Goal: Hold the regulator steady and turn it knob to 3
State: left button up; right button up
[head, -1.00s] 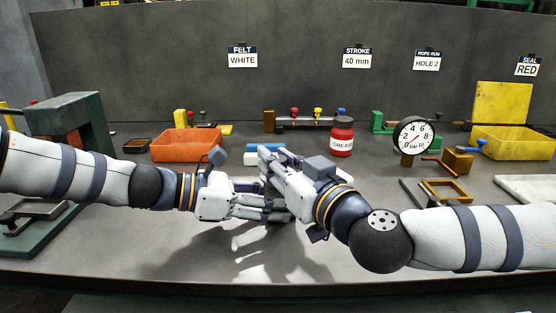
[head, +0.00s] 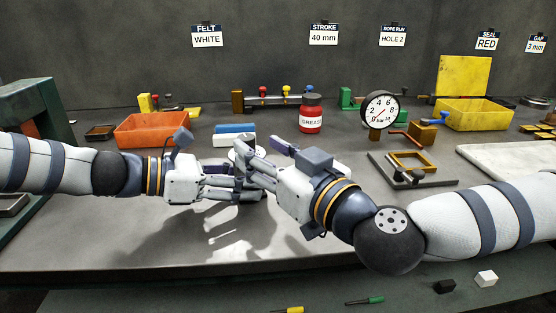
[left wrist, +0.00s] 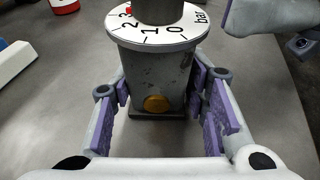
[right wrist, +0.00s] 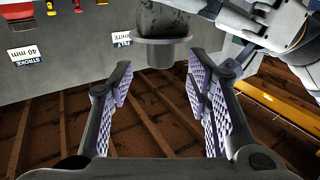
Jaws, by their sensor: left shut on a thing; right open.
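The regulator shows in the left wrist view with a grey body (left wrist: 157,75), a white dial ring (left wrist: 170,38) marked 0, 1, 2 and bar, and a dark knob (left wrist: 157,10) on top. A red mark sits at the dial's left edge, near a partly hidden number. My left gripper (left wrist: 159,92) is shut on the body, one finger on each side. My right gripper (right wrist: 158,80) is open, with the knob (right wrist: 163,45) ahead of its fingertips, not between them. In the head view my left gripper (head: 240,186) and right gripper (head: 252,162) largely hide the regulator.
Behind stand an orange bin (head: 150,130), a blue-and-white block (head: 234,135), a red grease can (head: 311,116) and a pressure gauge (head: 380,110). A metal fixture (head: 440,175) lies to the right. The bench front (head: 120,245) is clear.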

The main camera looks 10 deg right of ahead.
jog(key=v, duration=0.6)
jog(key=shift+s+d, duration=0.2)
jog(key=shift+s, duration=0.05)
pick_arm(q)
jog(key=o, duration=0.9)
jog(key=shift+o, duration=0.2)
